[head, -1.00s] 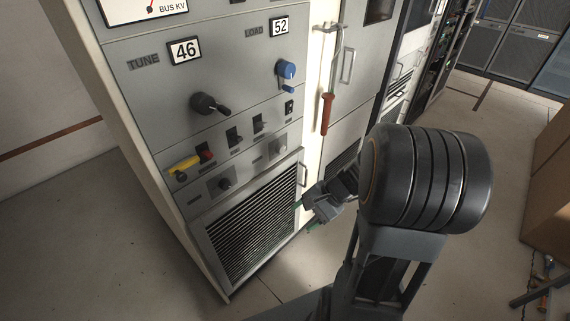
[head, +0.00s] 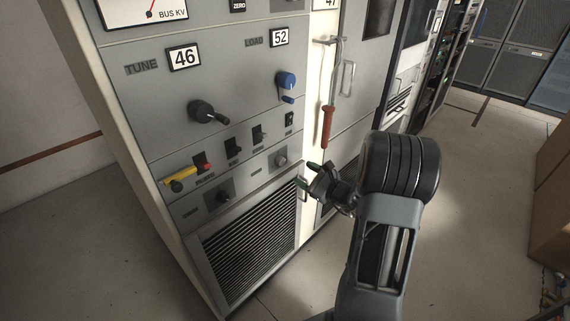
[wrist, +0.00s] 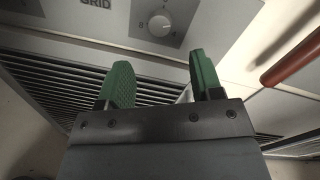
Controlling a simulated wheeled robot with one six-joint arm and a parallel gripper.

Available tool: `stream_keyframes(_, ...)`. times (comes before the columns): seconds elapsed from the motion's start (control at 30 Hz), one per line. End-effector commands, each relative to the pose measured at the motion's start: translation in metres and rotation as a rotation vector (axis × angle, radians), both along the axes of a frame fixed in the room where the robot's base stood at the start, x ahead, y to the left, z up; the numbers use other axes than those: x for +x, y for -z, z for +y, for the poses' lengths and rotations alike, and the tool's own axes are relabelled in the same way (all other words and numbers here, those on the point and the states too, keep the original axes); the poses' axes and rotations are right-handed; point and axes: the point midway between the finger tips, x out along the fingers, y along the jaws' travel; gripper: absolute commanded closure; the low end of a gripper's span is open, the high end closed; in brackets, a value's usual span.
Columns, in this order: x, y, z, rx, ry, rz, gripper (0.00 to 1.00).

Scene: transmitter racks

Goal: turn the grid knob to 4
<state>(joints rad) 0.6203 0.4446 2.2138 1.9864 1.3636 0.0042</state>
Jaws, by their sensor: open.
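The grid knob (head: 281,160) is a small round knob on a darker square plate, low on the right of the grey cabinet front. In the wrist view the knob (wrist: 160,25) is pale, beside the word GRID, with small numerals around it that are too small to read surely. I cannot tell its setting. My gripper (head: 308,175) is open and empty, to the right of the knob and a little lower, apart from it. In the wrist view the green fingertips of my gripper (wrist: 160,72) point toward the panel, with the knob above and between them.
A vent grille (head: 250,236) lies below the knob. A red-handled rod (head: 327,126) hangs to the right of the panel and also shows in the wrist view (wrist: 292,59). Other controls include a blue knob (head: 286,80), a black crank (head: 203,111) and a yellow-handled part (head: 179,174).

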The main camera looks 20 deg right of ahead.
Motion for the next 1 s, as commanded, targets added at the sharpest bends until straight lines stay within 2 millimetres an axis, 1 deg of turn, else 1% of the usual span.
stream_keyframes(0.03, 0.010, 0.000, 0.007, 0.000, -0.005, -0.001, 0.40)
stream_keyframes(0.2, 0.038, 0.000, 0.021, -0.001, -0.004, 0.000, 0.40)
stream_keyframes(0.43, 0.065, 0.000, 0.036, -0.002, -0.003, -0.001, 0.40)
stream_keyframes(0.63, 0.077, 0.000, 0.042, 0.000, -0.002, 0.001, 0.40)
stream_keyframes(1.0, 0.079, 0.000, 0.043, -0.001, 0.000, 0.001, 0.41)
